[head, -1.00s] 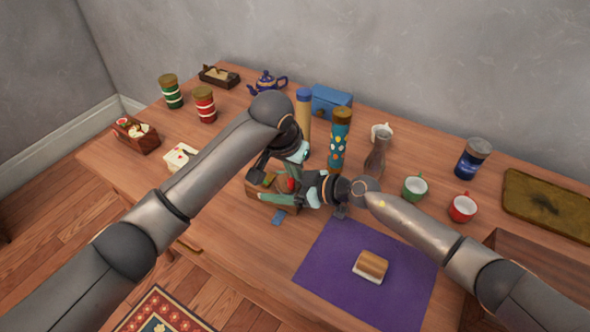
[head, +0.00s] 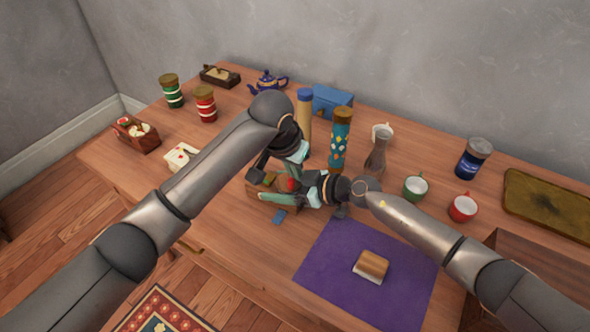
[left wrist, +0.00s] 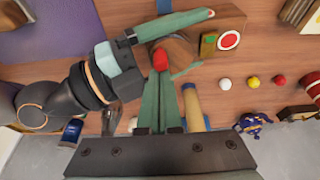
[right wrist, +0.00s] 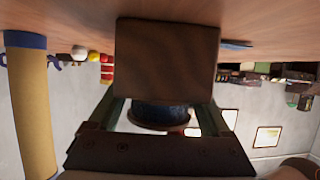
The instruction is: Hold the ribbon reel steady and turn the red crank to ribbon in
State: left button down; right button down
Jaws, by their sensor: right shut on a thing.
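The ribbon reel is a brown wooden block (head: 262,200) with a round wooden drum (left wrist: 180,50). Its red crank knob (head: 289,185) also shows in the left wrist view (left wrist: 160,60). My left gripper (left wrist: 174,78) has its green fingers close together at the knob; whether they pinch it is unclear. My right gripper (right wrist: 165,100) is shut on the reel, whose wooden face (right wrist: 168,62) fills the space between its fingers. It comes from the right in the head view. A short blue ribbon end (head: 279,216) lies at the reel's front. The arms partly hide the reel.
A patterned blue cylinder (head: 340,140) and a tan cylinder (head: 304,115) stand close behind the grippers. A glass vase (head: 376,158) and green cup (head: 415,188) are to the right.

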aim_at(282, 185)
pick_arm(q)
jog(key=shift+s+a+f+m, duration=0.2)
jog(key=shift+a+m, duration=0.05)
jog(key=shift+m, duration=0.45)
dwell(0.6)
jog(key=shift+g, duration=0.3)
jog(key=m, duration=0.3)
jog(key=m+g+h, duration=0.1)
jog(key=shift+a+m, duration=0.25)
jog(key=shift+m, duration=0.05)
jog(key=m, duration=0.2)
jog(key=m+g, duration=0.1)
jog(key=m, duration=0.1)
jog(key=a+m+g, duration=0.1)
jog(key=m, duration=0.1)
jog(key=shift+r+m+h, duration=0.1)
jog(key=shift+m+h, duration=0.2)
jog(key=shift+a, duration=0.1)
jog(key=shift+w+a, duration=0.3)
jog(key=shift+a, duration=0.1)
